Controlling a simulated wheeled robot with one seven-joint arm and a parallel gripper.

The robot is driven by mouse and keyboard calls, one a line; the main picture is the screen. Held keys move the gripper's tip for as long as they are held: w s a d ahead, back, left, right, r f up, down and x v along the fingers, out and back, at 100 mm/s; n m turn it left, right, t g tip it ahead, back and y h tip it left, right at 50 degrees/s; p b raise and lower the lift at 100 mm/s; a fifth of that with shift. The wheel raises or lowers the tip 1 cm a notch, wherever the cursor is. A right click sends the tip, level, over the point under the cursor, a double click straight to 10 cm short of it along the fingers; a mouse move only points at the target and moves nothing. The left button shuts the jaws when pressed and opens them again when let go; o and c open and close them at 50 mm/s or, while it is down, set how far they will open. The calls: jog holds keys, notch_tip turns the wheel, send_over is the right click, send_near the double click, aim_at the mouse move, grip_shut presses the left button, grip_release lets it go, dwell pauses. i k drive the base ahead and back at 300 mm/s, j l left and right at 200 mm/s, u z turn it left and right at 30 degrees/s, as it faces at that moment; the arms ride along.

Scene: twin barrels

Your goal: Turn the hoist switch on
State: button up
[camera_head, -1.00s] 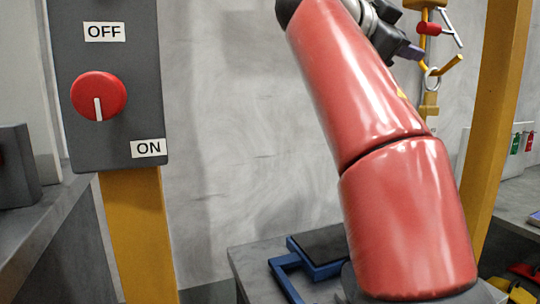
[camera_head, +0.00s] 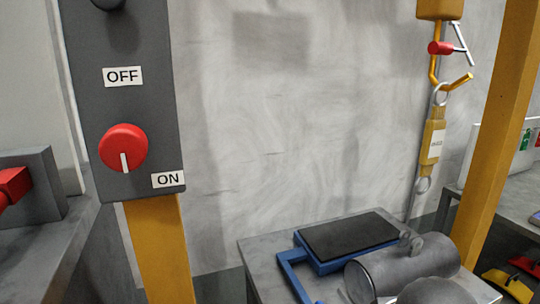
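The hoist switch is a round red knob (camera_head: 123,148) on a tall dark grey panel (camera_head: 150,50) at the left. A white line on the knob points almost straight down. The OFF label (camera_head: 123,77) is above the knob. The ON label (camera_head: 168,180) is at its lower right. Nothing touches the knob or stands in front of it. My gripper is not in view.
A yellow post (camera_head: 160,250) carries the panel. A grey box with a red part (camera_head: 14,185) stands at the left edge. At the right are a hanging yellow hoist hook (camera_head: 440,78), a yellow post (camera_head: 497,150), a blue-framed scale (camera_head: 345,242) and a grey metal cylinder (camera_head: 385,272).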

aim_at(124, 147)
jog(key=j+u, duration=0.1)
jog(key=u, duration=0.3)
jog(key=k+j+u, duration=0.15)
jog(key=u, duration=0.25)
jog(key=j+u, duration=0.15)
jog(key=u, duration=0.2)
jog(key=k+j, duration=0.1)
jog(key=j, duration=0.35)
jog(key=k+j, duration=0.15)
jog(key=j, duration=0.3)
jog(key=k+j, duration=0.1)
jog(key=j, duration=0.3)
jog(key=k+j, duration=0.1)
jog(key=j, duration=0.35)
